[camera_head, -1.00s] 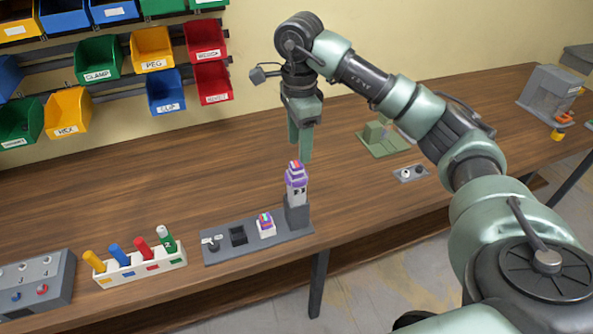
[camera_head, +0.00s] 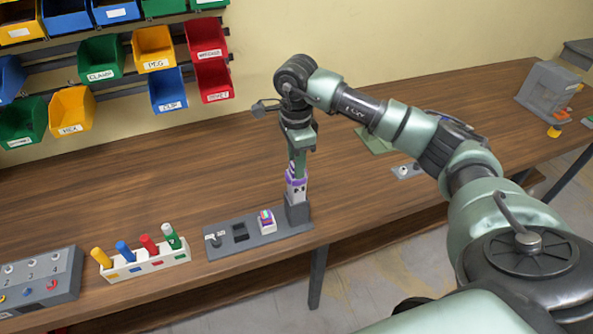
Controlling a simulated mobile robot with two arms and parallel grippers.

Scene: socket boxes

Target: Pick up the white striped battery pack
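A grey panel (camera_head: 218,249) lies near the front edge of the workbench. At its right end stands a tall white piece with purple bands (camera_head: 296,190), upright in or against a grey block (camera_head: 298,212). A short white block with a multicoloured striped top (camera_head: 266,222) sits in the panel to its left. I cannot tell for certain which of these two is the battery pack. My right gripper (camera_head: 298,168) points down at the tall piece, its fingers overlapping the piece's upper part. The fingers hide its top, and their gap is unclear. My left gripper is out of view.
Left of the panel is a white rack (camera_head: 150,262) of coloured cylinders, then a grey numbered box (camera_head: 45,280). Coloured bins (camera_head: 154,48) hang on the wall. A green plate (camera_head: 378,140) and a small grey panel (camera_head: 407,171) lie behind my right arm. The bench's left middle is clear.

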